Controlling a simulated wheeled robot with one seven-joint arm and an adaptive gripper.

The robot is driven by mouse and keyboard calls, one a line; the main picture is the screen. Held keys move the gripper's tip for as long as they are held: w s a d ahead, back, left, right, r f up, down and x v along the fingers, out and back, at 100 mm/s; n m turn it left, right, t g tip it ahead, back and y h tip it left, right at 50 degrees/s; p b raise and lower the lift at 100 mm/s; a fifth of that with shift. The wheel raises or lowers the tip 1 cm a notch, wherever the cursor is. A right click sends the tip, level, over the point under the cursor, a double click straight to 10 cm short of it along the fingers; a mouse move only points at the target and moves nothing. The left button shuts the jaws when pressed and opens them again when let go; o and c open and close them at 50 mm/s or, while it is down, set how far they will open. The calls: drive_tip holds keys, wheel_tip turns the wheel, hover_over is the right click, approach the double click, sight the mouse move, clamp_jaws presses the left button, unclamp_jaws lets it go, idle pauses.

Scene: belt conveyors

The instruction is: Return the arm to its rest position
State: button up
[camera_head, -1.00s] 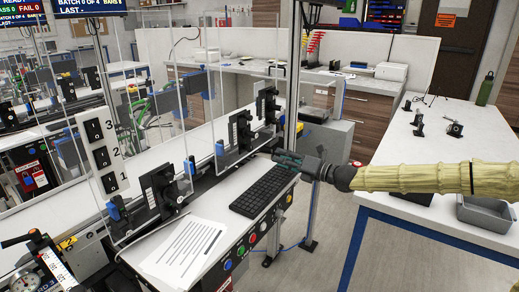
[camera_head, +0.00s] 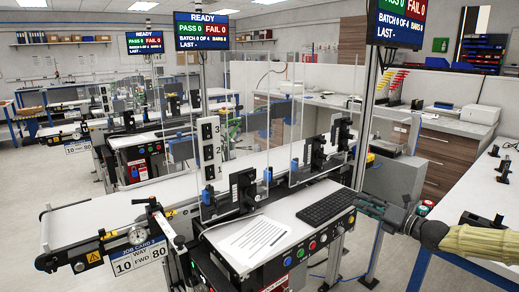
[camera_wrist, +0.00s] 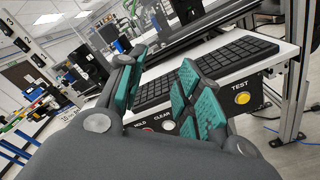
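My gripper (camera_head: 366,206) is at the right of the head view, just off the right end of the black keyboard (camera_head: 326,206). My arm, in a tan sleeve, comes in from the right edge. In the wrist view my gripper (camera_wrist: 160,92) shows its teal finger pads apart with nothing between them. The keyboard (camera_wrist: 225,58) and the control panel's front show behind and between the fingers. Most of my arm is outside the head view.
The white bench holds a paper sheet (camera_head: 255,238), clear panels and black fixtures. A belt conveyor (camera_head: 100,220) runs to the left. A metal post (camera_head: 364,125) stands close behind my gripper. A white table (camera_head: 487,222) lies to the right.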

drive_tip(key=s+a+f+n+g, duration=0.3)
drive_tip(key=a+f, duration=0.3)
drive_tip(key=f, duration=0.1)
drive_tip(key=s+a+f+n+g, duration=0.2)
drive_tip(key=a+f+n+g, duration=0.1)
drive_tip(key=a+f, duration=0.45)
drive_tip(key=s+a+f+n+g+h, duration=0.2)
drive_tip(key=s+a+f+n+g, duration=0.15)
drive_tip(key=s+f, duration=0.45)
drive_tip(key=s+a+f+n+g+h, duration=0.1)
drive_tip(key=s+a+f+n+g, duration=0.2)
drive_tip(key=s+f, duration=0.5)
drive_tip(key=s+d+f+n+g+h, duration=0.1)
drive_tip(key=s+f+n+h, duration=0.1)
drive_tip(key=s+f+n, duration=0.55)
drive_tip(key=s+d+f+n+g+h, duration=0.1)
drive_tip(key=s+f+n+h, duration=0.3)
drive_tip(key=s, duration=0.6)
drive_tip(key=s+d+f+n+h, duration=0.1)
drive_tip(key=s+d+n, duration=0.2)
drive_tip(key=s+n, duration=0.3)
drive_tip(key=s+d+f+n+h, duration=0.1)
drive_tip(key=s+d+n, duration=0.2)
drive_tip(key=s+n, duration=0.4)
drive_tip(key=shift+s, duration=0.65)
